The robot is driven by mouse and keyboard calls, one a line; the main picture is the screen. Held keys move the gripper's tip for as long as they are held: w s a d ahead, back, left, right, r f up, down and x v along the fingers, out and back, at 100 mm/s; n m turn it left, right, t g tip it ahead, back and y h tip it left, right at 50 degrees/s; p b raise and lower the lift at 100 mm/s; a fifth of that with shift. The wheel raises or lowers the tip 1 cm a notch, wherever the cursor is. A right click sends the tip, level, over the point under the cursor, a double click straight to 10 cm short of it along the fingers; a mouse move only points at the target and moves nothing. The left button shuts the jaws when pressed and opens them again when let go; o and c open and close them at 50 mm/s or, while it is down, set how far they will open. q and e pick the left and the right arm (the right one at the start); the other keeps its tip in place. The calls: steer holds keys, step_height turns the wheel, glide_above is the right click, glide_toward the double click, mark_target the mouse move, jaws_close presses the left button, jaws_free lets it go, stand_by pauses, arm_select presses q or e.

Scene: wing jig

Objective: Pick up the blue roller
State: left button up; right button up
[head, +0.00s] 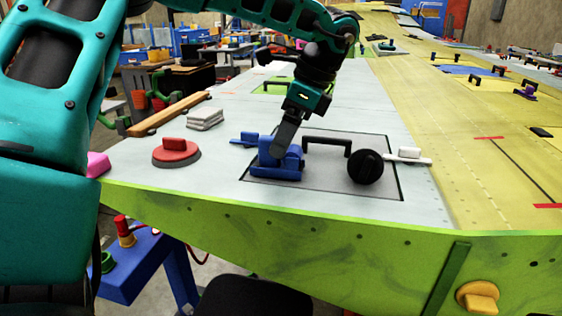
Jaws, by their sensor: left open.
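The blue roller (283,172) appears to be the chunky blue object on the left part of a grey panel set into the wing top. My left gripper (280,150) points down at it from above, with its grey fingers overlapping the blue shape. The gripper is open. Part of the blue object is hidden behind the fingers, and I cannot tell whether they touch it. My right gripper is not in view.
A black handle (328,142) and a black round knob (365,167) stand right of the roller. A small blue piece (245,139) lies just left. A red disc (176,152), white blocks (205,119) and a white tool (408,155) are nearby. The green front edge (300,228) drops off.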

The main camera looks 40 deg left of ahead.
arm_select(q)
steer(key=x, duration=0.3)
steer(key=shift+s+a+f+p, duration=0.15)
steer(key=shift+s+f+p, duration=0.15)
steer(key=shift+a+f, duration=0.15)
steer(key=shift+f, duration=0.35)
steer(key=shift+c, duration=0.5)
steer(key=c, duration=1.1)
steer(key=shift+r, duration=0.1)
step_height(320, 180, up, 9)
steer(key=shift+r, duration=0.15)
step_height(320, 180, up, 11)
steer(key=p, duration=0.2)
glide_above(275, 166)
steer(key=shift+w+a+f, duration=0.2)
steer(key=shift+w+a, duration=0.2)
steer(key=shift+w, duration=0.05)
